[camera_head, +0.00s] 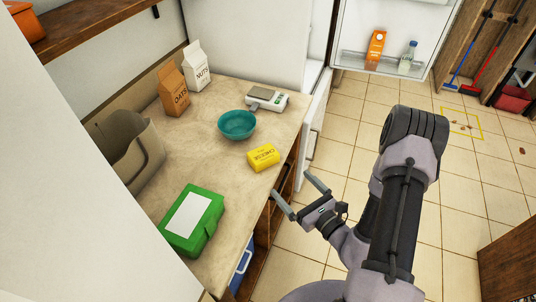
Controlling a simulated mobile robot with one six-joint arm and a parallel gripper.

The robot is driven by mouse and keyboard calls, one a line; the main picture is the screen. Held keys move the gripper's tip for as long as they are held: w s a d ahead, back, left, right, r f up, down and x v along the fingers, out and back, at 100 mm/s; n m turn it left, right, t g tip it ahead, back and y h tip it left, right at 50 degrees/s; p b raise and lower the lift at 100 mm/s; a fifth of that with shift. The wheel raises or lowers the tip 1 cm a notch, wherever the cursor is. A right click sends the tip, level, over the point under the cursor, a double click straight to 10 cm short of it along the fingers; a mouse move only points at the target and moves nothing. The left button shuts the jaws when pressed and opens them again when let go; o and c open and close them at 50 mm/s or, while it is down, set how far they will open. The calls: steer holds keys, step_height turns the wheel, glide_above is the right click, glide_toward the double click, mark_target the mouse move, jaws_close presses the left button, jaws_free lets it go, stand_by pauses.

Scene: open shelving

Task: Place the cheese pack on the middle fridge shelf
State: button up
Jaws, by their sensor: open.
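The yellow cheese pack (263,158) lies flat on the counter (220,175) near its right edge, with its label facing up. My gripper (291,183) is open and empty beside the counter's right edge. Its two fingers point toward the counter, apart from the cheese pack, just below it in the picture. The fridge door (384,38) stands open at the top, with a door rack in view. The fridge interior is mostly hidden, and I cannot see the middle shelf.
A teal bowl (237,124) and a kitchen scale (267,99) stand behind the cheese. A green case (192,221) lies at the counter front. Oats (173,91) and nuts (196,67) bags stand at the back left.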

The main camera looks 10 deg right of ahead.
mark_target(269, 161)
steer(key=x, duration=0.5)
steer(key=b+x, duration=0.1)
steer(key=x, duration=0.4)
steer(key=b+x, duration=0.1)
steer(key=x, duration=0.4)
steer(key=shift+s+a+f, duration=0.1)
steer(key=shift+a+f, duration=0.05)
steer(key=shift+f, duration=0.15)
steer(key=c, duration=1.5)
steer(key=shift+r, duration=0.15)
steer(key=shift+c, duration=0.2)
